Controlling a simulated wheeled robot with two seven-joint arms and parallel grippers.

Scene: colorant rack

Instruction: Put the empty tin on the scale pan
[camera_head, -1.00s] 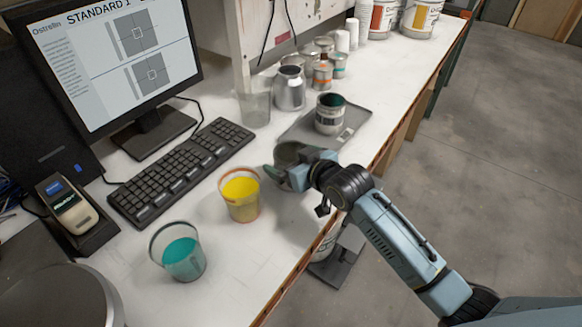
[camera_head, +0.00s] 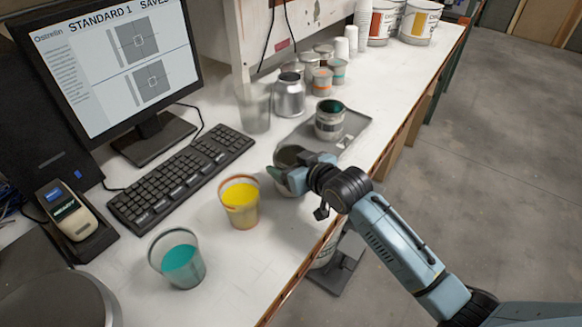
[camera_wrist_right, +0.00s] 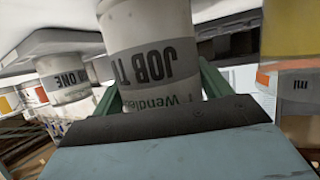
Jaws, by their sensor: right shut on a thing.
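My right gripper (camera_head: 293,172) is shut around a white and grey tin (camera_head: 285,155) with a dark open top, behind the yellow cup. The right wrist view shows this tin (camera_wrist_right: 150,45) upside down between the green fingers, with lettering that starts "JOB T". I cannot tell whether its base touches the bench. A flat grey platform (camera_head: 357,127) with a small light panel, which looks like the scale, lies beyond the gripper. Another tin (camera_head: 329,124) with dark green contents stands on it and also shows in the right wrist view (camera_wrist_right: 64,78). My left gripper is out of view.
A yellow-filled cup (camera_head: 242,212) is close left of the gripper, and a teal-filled cup (camera_head: 178,270) stands nearer. A clear cup (camera_head: 254,108), a metal canister (camera_head: 289,98) and several small tins are behind. The keyboard (camera_head: 180,178) lies left. The bench edge runs along the right.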

